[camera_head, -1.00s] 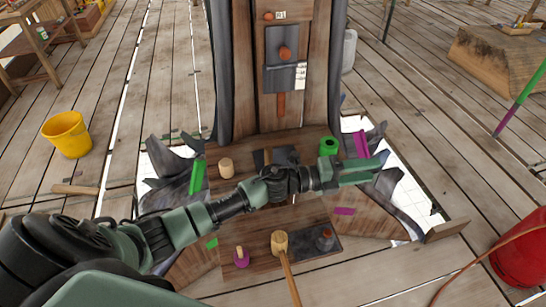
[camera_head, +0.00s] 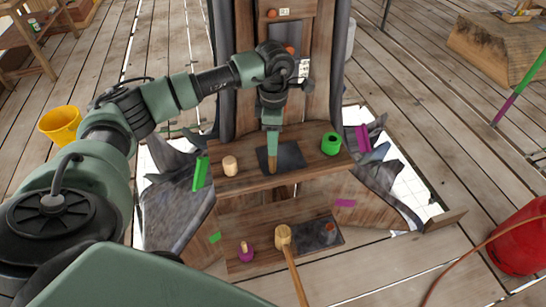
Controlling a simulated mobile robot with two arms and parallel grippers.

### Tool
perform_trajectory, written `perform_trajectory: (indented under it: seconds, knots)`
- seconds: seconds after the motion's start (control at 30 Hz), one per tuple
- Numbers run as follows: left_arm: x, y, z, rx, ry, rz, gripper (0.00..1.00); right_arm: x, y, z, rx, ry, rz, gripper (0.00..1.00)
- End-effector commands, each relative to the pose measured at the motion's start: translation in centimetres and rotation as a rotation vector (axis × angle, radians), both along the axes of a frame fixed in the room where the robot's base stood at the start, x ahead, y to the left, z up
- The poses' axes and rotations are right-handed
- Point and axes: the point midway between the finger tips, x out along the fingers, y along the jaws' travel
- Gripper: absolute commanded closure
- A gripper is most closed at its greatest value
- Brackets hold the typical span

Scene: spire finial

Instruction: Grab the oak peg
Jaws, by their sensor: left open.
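A slim brown peg (camera_head: 272,165), which looks like the oak peg, stands on a dark mat (camera_head: 291,156) on the upper wooden shelf. My left gripper (camera_head: 272,148) points down right over it, with its jaws open. The fingers overlap the peg's top in this view, so I cannot tell whether they touch it or how far they reach around it. A short, pale wooden cylinder (camera_head: 230,166) stands to the left on the same shelf. My right gripper is not in view.
A green ring-like piece (camera_head: 331,143) stands on the shelf's right end. A mallet (camera_head: 284,238), a purple-based peg (camera_head: 246,252) and a dark tray (camera_head: 322,236) are on the lower step. The tall wooden column (camera_head: 320,60) rises behind the shelf.

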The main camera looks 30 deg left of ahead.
Motion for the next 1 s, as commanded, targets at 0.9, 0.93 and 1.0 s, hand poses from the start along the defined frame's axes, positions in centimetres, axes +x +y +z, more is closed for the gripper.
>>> perform_trajectory:
  seconds: [0.9,0.93,1.0]
  knots:
    - [-0.6,-0.1,-4.4,-0.002,0.000,0.000,1.00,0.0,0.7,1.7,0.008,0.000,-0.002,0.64]
    - [-0.6,-0.1,-4.4,-0.002,0.000,0.000,1.00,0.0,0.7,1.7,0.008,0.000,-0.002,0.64]
    - [-0.6,-0.1,-4.4,-0.002,0.000,0.000,1.00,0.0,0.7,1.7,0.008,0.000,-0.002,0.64]
